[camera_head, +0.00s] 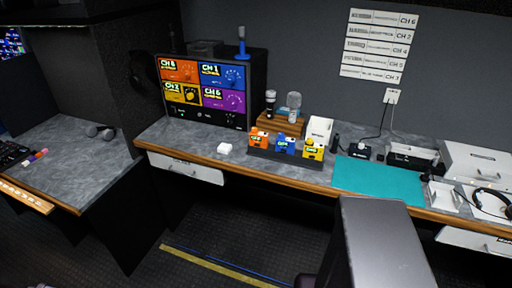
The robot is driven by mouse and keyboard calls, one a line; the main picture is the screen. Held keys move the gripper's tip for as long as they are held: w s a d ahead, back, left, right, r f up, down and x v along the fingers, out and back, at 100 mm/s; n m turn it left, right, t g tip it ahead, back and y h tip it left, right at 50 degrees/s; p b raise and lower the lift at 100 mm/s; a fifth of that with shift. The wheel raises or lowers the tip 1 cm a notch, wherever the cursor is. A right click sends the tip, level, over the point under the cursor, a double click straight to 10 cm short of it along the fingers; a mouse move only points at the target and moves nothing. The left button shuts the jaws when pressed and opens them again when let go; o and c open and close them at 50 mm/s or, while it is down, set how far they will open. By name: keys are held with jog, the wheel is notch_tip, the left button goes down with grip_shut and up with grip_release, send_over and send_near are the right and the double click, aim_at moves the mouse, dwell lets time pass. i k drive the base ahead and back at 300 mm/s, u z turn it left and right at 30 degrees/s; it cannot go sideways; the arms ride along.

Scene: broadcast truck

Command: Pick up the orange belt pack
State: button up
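The orange belt pack (259,139) stands upright at the left end of a dark rack (285,157) on the grey desk. A blue belt pack (285,145) stands beside it in the middle, and a yellow belt pack (312,149) is at the right end. Each has a small label on its front. The lower part of the orange pack is partly hidden by the rack's front. My gripper does not show in this view, so I cannot see whether it is open or shut.
Behind the rack, microphones (293,106) stand on a wooden block. A white box (320,130) stands behind the yellow pack. A white cube-like item (225,148) lies to the left, near a monitor (205,92). A teal mat (378,180) lies bare to the right.

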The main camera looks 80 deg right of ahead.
aim_at(261, 137)
jog(key=k, duration=2.15)
jog(key=z, duration=1.8)
jog(key=i, duration=0.65)
jog(key=u, duration=0.25)
